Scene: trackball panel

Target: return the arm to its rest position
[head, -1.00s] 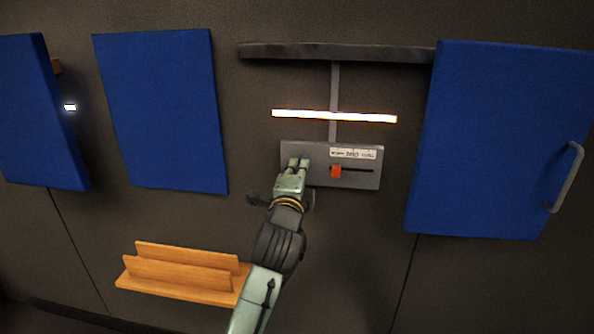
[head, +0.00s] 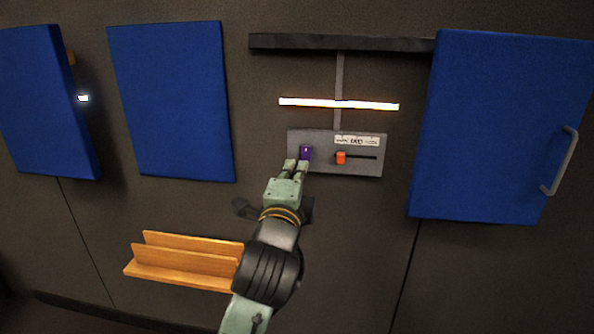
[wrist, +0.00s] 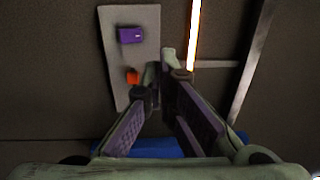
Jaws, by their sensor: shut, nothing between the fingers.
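My gripper (head: 296,167) is in front of the lower left part of the grey control panel (head: 318,172) on the wall. Its fingers are together and hold nothing. In the wrist view the gripper (wrist: 165,75) points toward the wall, with the panel (wrist: 145,60) at its upper left. A purple block (head: 306,152) on the panel's left side shows just beyond the fingertips. Whether the fingertips touch the panel I cannot tell. An orange slider knob (head: 341,158) sits at the left end of its dark slot.
A lit tube (head: 338,104) is above the panel. A blue door with a handle (head: 560,160) is at the right, and blue panels (head: 172,100) are at the left. A wooden rack (head: 185,262) is at the lower left, beside my arm. Wall below right is clear.

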